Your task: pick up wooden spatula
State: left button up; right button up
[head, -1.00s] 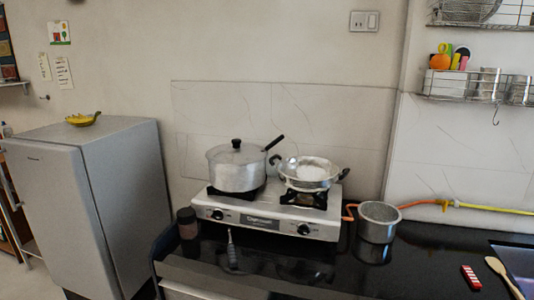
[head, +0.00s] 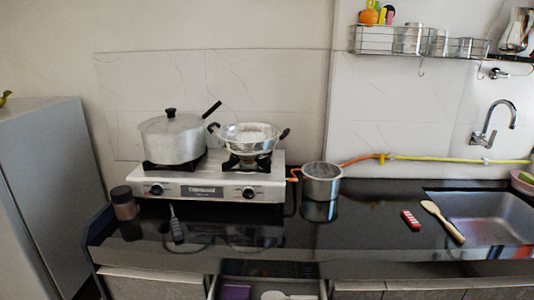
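The wooden spatula (head: 441,220) lies flat on the black countertop, just left of the sink. Its broad pale head points up and left, and its handle runs down and right towards the counter's front edge. A small red and white object (head: 411,219) lies close to its left, apart from it. Neither of my grippers is in view.
A gas stove (head: 209,182) bears a lidded pot (head: 172,140) and a two-handled pan (head: 249,139). A metal pot (head: 322,182) stands right of it. The sink (head: 490,218) has a tap (head: 490,125). An open drawer (head: 322,287) sits below the counter. Counter between pot and spatula is mostly clear.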

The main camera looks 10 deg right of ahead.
aim_at(432, 208)
jog(key=z, duration=1.6)
jog(key=l+u, duration=0.1)
jog(key=u, duration=0.3)
jog(key=i, duration=0.05)
